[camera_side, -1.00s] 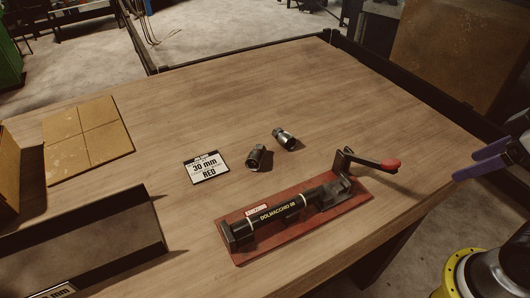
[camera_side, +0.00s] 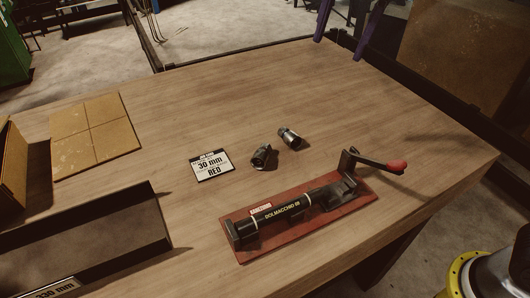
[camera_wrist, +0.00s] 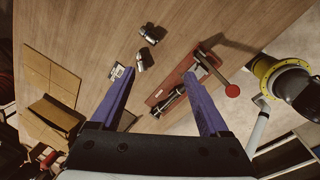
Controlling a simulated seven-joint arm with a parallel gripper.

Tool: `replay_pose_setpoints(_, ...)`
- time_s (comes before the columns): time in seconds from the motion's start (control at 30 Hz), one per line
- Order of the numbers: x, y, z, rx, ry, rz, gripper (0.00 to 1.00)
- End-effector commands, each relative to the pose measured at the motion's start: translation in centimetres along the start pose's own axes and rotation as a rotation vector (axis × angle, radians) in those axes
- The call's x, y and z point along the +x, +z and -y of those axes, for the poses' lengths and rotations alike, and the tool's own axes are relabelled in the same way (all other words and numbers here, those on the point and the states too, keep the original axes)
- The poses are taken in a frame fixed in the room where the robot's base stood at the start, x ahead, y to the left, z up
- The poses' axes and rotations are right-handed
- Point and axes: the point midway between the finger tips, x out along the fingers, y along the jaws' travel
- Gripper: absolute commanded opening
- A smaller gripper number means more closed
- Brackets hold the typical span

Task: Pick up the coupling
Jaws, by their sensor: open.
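Two short, dark metal couplings lie on the wooden table. The nearer coupling (camera_side: 263,157) is beside the label card, and the farther coupling (camera_side: 290,138) is just behind it to the right. The wrist view shows both, one coupling (camera_wrist: 144,60) just beyond the fingertips and the other coupling (camera_wrist: 153,33) farther up. I cannot tell which one the task means. My gripper (camera_side: 338,49) has two purple fingers, spread apart and empty, at the table's far edge in the side view. In the wrist view my gripper (camera_wrist: 157,74) points down at the table, well above it.
A hose crimper (camera_side: 290,212) on a red base, with a red-knobbed lever (camera_side: 380,164), stands in front of the couplings. A "30 mm RED" card (camera_side: 211,165) lies left of them. A dark tray (camera_side: 95,240) and tan board (camera_side: 95,128) are at left. The table's back is clear.

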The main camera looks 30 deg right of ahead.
Motion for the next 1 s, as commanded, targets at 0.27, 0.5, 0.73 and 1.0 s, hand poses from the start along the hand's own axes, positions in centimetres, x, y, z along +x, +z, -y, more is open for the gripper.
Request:
replay_pose_setpoints(0.27, 8.9, -5.7, -7.7, -0.198, -0.107, -0.043, 0.79)
replay_pose_setpoints(0.5, 13.8, -8.7, -8.2, -0.252, -0.185, -0.061, 0.79)
replay_pose_setpoints(0.73, 16.9, -9.0, -7.5, -0.255, -0.188, -0.062, 0.79)
replay_pose_setpoints(1.0, 21.1, -9.1, -6.8, -0.255, -0.184, -0.061, 0.79)
